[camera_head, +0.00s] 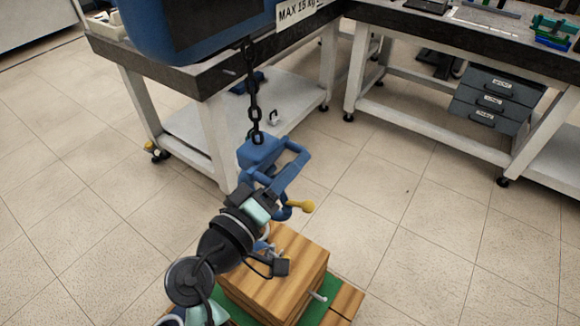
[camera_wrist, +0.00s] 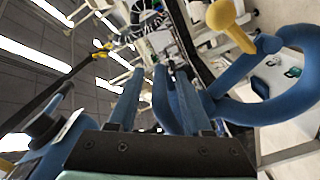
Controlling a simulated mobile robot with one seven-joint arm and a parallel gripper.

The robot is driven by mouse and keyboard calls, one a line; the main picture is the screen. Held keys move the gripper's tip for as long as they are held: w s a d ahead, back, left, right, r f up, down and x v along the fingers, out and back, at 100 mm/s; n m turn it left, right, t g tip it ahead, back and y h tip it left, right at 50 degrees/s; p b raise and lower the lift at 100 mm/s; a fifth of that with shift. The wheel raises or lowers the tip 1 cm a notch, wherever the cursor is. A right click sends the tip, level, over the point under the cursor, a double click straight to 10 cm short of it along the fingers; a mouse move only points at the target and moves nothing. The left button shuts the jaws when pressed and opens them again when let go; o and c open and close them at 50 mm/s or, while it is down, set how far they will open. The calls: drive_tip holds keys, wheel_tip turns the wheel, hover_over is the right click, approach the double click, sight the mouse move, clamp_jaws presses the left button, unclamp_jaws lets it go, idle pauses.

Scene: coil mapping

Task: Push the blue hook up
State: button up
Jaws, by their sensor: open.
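The blue hook hangs from a dark chain (camera_head: 254,100). Its blue block (camera_head: 260,151) is at the chain's end in the head view, and a yellow knob (camera_head: 300,206) sticks out to the right near its lower curve. My gripper (camera_wrist: 160,85) is open, with its two blue fingers apart in the wrist view. The curved blue hook (camera_wrist: 287,100) fills the right of that view, with the yellow knob (camera_wrist: 228,18) above it. Another blue part shows between the fingers. My gripper is at the hook's lower left in the head view; I cannot tell whether they touch.
A wooden block (camera_head: 275,275) stands below the hook on a green base (camera_head: 335,288). A blue hoist body (camera_head: 190,25) with a weight label hangs above. White-legged tables (camera_head: 215,140) stand behind, with grey drawers (camera_head: 495,98) at the right. The floor to the right is clear.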

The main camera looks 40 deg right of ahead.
clamp_jaws()
idle(1.4)
